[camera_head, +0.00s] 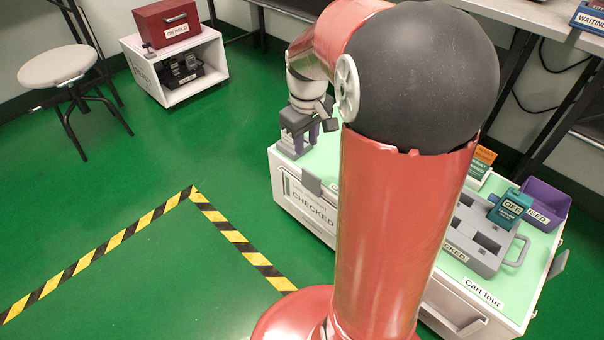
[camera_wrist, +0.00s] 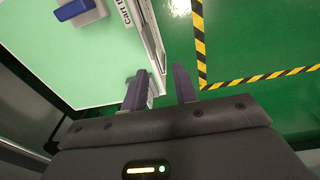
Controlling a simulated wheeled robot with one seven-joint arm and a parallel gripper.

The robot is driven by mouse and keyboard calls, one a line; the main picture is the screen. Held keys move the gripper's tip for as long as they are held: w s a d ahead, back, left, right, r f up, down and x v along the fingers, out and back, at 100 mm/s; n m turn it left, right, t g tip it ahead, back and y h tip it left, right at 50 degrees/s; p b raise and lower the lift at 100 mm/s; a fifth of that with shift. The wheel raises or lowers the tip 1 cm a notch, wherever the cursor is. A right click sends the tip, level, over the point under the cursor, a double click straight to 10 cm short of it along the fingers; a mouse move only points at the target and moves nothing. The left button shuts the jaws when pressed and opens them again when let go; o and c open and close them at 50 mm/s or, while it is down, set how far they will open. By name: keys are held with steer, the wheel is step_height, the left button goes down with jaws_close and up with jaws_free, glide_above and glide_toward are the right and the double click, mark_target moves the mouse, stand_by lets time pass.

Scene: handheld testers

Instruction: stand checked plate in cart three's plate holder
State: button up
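A white panel reading CHECKED (camera_head: 313,203) is on the front of the left cart (camera_head: 285,195); I cannot tell whether it is a loose plate or the cart's front. A small grey upright piece (camera_head: 311,183) stands at the top edge above it; whether it is the plate holder is unclear. My gripper (camera_head: 308,138) is over the left end of this cart. In the wrist view my gripper (camera_wrist: 163,85) is open, with fingers apart and nothing clearly held. There the cart's pale green top (camera_wrist: 60,65) and front edge lie beyond the left finger, with a label partly reading "Cart th".
My arm hides the middle of the carts. Cart four (camera_head: 485,292) carries a grey tray (camera_head: 480,243), a teal tester (camera_head: 510,207) and a purple bin (camera_head: 545,203). A stool (camera_head: 57,66) and a white cabinet (camera_head: 205,73) stand behind. Striped tape (camera_head: 235,236) marks clear green floor.

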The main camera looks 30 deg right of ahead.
steer(key=s+a+r+m+t, duration=0.1)
steer(key=s+a+r+t, duration=0.1)
steer(key=s+a, duration=0.3)
steer(key=s+a+r+m+t, duration=0.2)
steer(key=s+a+r, duration=0.3)
steer(key=s, duration=0.7)
steer(key=shift+s+a+r+t, duration=0.15)
steer(key=shift+s+a+t, duration=0.15)
steer(key=shift+s+a, duration=0.1)
step_height(320, 180, up, 8)
steer(key=p, duration=0.7)
steer(key=shift+p, duration=0.35)
